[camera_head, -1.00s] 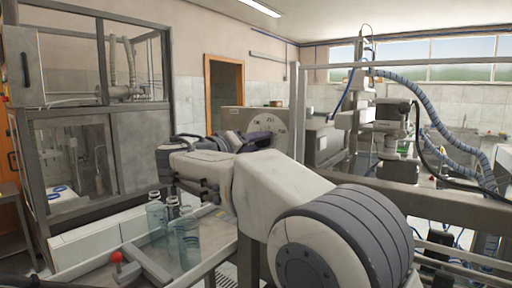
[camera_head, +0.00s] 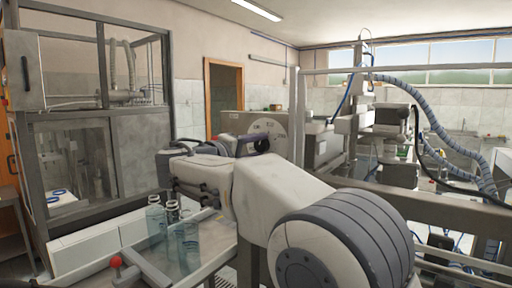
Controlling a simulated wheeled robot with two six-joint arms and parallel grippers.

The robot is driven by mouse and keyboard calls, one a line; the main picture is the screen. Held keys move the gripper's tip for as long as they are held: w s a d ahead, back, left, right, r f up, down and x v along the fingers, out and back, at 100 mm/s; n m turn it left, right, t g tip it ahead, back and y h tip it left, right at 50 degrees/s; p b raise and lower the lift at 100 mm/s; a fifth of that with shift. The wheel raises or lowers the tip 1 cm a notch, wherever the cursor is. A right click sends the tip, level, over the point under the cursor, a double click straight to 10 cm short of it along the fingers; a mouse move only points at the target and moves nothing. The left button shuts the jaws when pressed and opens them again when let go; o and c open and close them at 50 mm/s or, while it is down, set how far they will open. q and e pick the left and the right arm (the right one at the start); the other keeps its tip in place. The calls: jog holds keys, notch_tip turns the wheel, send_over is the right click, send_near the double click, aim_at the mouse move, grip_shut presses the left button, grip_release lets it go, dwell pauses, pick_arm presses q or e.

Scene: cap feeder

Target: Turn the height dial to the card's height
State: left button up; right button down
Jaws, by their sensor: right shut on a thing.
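The height dial (camera_head: 265,122) is a pale round disc with small dark markings, on the front of a grey box in the middle of the head view. Its numbers are too small to read surely, and its lower part is hidden behind my right gripper (camera_head: 258,144). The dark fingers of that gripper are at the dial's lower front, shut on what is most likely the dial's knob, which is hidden. My white right arm fills the lower middle. I cannot make out the height card. My left gripper is out of view.
Several clear bottles (camera_head: 188,246) stand on a metal table left of my arm, near a red ball-topped lever (camera_head: 116,262). A framed cabinet (camera_head: 120,110) stands at the left. A machine frame with a ribbed blue hose (camera_head: 440,125) is at the right.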

jog(key=shift+r, duration=0.1)
jog(key=shift+c, duration=1.8)
grip_release()
jog(key=shift+a, duration=0.1)
jog(key=b+v, duration=0.2)
jog(key=v, duration=0.8)
jog(key=shift+b, duration=0.3)
jog(key=shift+s, duration=0.1)
